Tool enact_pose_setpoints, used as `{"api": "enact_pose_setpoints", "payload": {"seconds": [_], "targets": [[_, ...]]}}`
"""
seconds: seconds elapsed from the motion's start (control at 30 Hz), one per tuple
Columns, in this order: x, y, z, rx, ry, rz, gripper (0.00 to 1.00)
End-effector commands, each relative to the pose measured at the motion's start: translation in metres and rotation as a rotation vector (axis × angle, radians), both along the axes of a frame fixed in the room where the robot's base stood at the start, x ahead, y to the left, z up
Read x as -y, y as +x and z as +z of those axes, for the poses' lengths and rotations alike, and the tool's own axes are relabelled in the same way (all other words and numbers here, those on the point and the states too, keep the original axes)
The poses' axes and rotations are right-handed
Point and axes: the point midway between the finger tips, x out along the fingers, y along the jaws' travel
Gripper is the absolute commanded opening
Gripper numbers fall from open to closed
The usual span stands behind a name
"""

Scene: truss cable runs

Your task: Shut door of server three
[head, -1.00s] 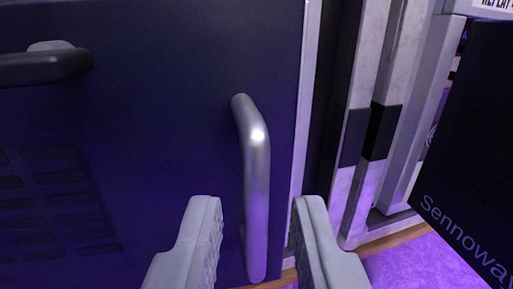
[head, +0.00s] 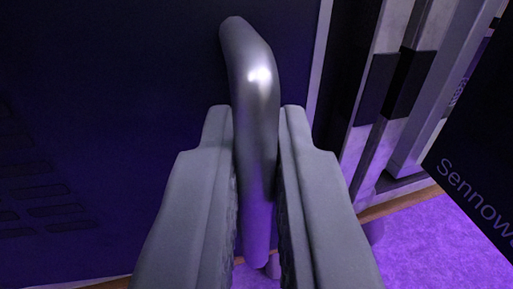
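A dark blue server door (head: 110,110) fills the left and middle of the view, with a vent grille at its lower left. A grey metal bar handle (head: 256,80) stands upright near the door's right edge. My gripper (head: 257,125) has one finger on each side of the handle, and the fingers press close against it. The handle's lower part runs down between the fingers. No server number shows on this door, so I cannot tell which server it is.
White and black frame posts (head: 385,100) stand right of the door. A dark panel lettered "Sennow..." (head: 470,150) juts in at the far right. Purple-lit floor (head: 430,245) shows below, with a brown strip along the frame's base.

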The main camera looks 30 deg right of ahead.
Motion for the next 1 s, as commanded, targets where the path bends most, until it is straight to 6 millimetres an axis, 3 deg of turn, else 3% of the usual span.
{"api": "enact_pose_setpoints", "payload": {"seconds": [0.4,0.7,0.73,0.8,1.0], "targets": [[0.016,0.039,-0.001,0.001,0.001,0.113,0.00],[0.017,0.042,0.001,0.002,-0.001,0.121,0.00],[0.017,0.042,0.001,0.002,-0.001,0.121,0.14],[0.017,0.043,0.001,0.002,-0.001,0.121,0.24],[0.016,0.043,0.001,0.002,-0.002,0.122,0.24]]}}
